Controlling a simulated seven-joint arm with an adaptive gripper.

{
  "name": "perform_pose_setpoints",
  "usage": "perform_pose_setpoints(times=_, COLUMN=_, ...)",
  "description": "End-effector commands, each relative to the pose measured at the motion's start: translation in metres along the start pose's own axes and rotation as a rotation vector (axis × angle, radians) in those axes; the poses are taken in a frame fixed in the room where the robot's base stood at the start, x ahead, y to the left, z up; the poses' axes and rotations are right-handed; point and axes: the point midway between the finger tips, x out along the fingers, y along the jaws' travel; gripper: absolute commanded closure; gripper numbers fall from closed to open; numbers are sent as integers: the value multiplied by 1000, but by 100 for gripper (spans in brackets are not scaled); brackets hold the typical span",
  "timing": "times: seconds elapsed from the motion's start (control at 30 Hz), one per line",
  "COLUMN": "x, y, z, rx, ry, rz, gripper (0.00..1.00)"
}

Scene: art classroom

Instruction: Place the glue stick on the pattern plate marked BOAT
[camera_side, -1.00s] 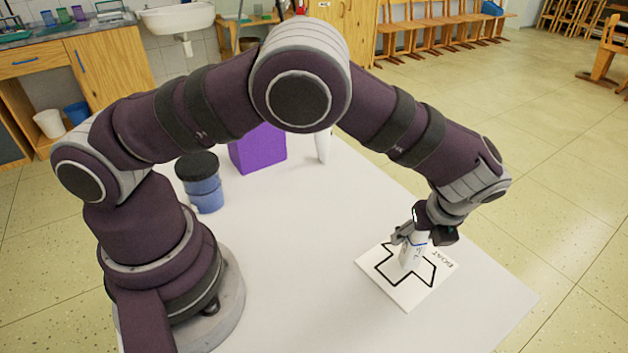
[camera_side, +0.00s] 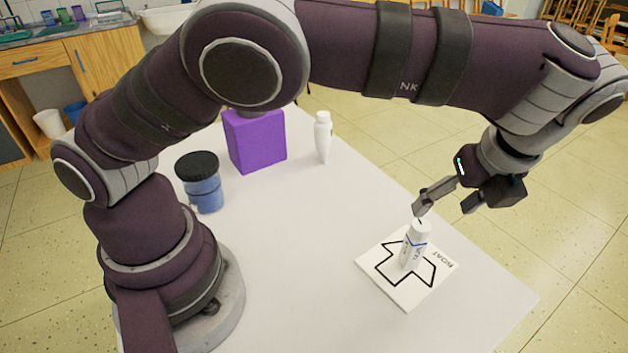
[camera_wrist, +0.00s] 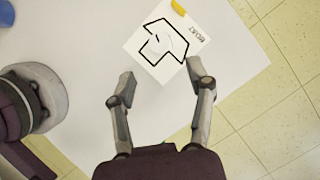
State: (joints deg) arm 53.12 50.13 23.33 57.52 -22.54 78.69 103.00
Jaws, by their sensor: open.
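The white glue stick (camera_side: 415,246) with blue print stands upright on the white pattern plate (camera_side: 405,296) marked BOAT, within the black boat outline. The plate also shows in the wrist view (camera_wrist: 137,42), where the white stick is hard to make out against it. My gripper (camera_side: 445,208) is open and empty, above the stick and to its right in the side view. One fingertip appears close to the stick's top; I cannot tell whether they touch. The open fingers also show in the wrist view (camera_wrist: 160,85), just below the plate.
A blue jar with a black lid (camera_side: 204,186), a purple box (camera_side: 255,140) and a white bottle (camera_side: 323,138) stand farther back on the white table (camera_side: 300,250). A yellow patch (camera_wrist: 179,7) at the plate's top in the wrist view is unclear. The table's front middle is clear.

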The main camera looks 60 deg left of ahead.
Motion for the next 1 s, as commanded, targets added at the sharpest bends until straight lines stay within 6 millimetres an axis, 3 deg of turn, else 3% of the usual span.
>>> perform_pose_setpoints(times=0.07, x=-6, y=0, z=1, rx=-9, ry=3, rz=-1, gripper=47)
perform_pose_setpoints(times=0.17, x=-12, y=7, z=19, rx=-138, ry=44, rz=1, gripper=47)
perform_pose_setpoints(times=0.33, x=-26, y=49, z=77, rx=-688, ry=212, rz=0, gripper=47)
perform_pose_setpoints(times=0.5, x=-40, y=112, z=106, rx=-1301, ry=386, rz=-33, gripper=47)
perform_pose_setpoints(times=0.6, x=-42, y=147, z=106, rx=-1630, ry=466, rz=-64, gripper=47)
perform_pose_setpoints(times=0.73, x=-36, y=175, z=98, rx=-1938, ry=530, rz=-101, gripper=47)
perform_pose_setpoints(times=0.83, x=-31, y=184, z=93, rx=-2062, ry=554, rz=-117, gripper=47)
perform_pose_setpoints(times=1.0, x=-29, y=187, z=91, rx=-2105, ry=562, rz=-118, gripper=47)
